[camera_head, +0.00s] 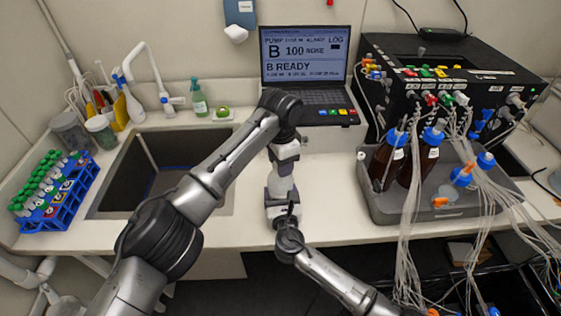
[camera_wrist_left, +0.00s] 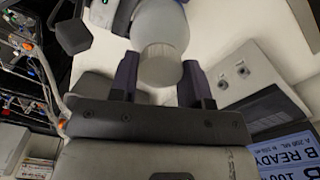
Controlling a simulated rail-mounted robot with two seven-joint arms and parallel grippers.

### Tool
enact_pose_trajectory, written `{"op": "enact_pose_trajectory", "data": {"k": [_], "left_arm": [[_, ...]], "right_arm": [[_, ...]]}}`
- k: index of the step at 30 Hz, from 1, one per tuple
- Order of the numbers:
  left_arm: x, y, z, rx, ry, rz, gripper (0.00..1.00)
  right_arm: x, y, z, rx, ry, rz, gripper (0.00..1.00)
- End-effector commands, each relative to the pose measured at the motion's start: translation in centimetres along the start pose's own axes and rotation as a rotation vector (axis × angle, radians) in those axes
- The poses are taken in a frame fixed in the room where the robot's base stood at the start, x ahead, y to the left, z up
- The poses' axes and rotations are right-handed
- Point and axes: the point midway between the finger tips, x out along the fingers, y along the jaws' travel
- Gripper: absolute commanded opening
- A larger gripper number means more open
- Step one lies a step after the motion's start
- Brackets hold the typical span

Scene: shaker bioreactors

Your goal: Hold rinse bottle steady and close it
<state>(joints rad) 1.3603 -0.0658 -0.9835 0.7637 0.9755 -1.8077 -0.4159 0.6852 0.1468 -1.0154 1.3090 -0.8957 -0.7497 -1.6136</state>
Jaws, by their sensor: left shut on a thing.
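The white rinse bottle (camera_head: 283,185) is upright in the middle of the head view, between my two grippers at the counter's front edge. My left gripper (camera_head: 283,158) reaches down from above. In the left wrist view its dark purple fingers (camera_wrist_left: 160,80) flank the ribbed white cap (camera_wrist_left: 160,55) and are shut on it. The bottle body (camera_wrist_left: 160,22) lies beyond the cap. My right gripper (camera_head: 282,200) comes from below, with dark fingers around the lower bottle. Its contact is partly hidden. I cannot tell whether the cap sits fully tight.
A laptop (camera_head: 306,65) stands behind the grippers. A grey tray (camera_head: 385,208) with brown bottles and tubing is to the right, below a black pump unit (camera_head: 440,60). A sink (camera_head: 160,170) and blue tube rack (camera_head: 62,205) are left.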

Motion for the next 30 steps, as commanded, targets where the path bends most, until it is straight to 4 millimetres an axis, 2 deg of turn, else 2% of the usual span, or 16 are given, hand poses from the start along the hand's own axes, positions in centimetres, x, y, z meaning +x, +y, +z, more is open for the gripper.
{"op": "enact_pose_trajectory", "data": {"k": [3, 4, 11, 22, 30], "left_arm": [[0.0, -0.1, 0.1, -0.006, 0.0, -0.002, 0.15], [0.0, -0.1, 0.1, -0.006, 0.0, -0.002, 0.46], [0.0, -0.1, 0.0, -0.007, 0.0, -0.001, 0.68], [-0.5, 0.0, 0.0, -0.008, 0.001, -0.001, 0.69], [-3.4, 0.0, 0.0, -0.007, 0.002, 0.0, 0.69]], "right_arm": [[0.0, 0.0, -0.1, 0.0, 0.001, -0.001, 0.08], [0.0, 0.0, -0.1, 0.0, 0.001, -0.001, 0.08], [0.0, 0.0, -0.1, 0.0, 0.001, 0.0, 0.08], [0.0, 0.0, -0.1, 0.0, 0.001, 0.0, 0.08], [0.0, 0.0, -0.1, 0.0, 0.001, 0.0, 0.08]]}}
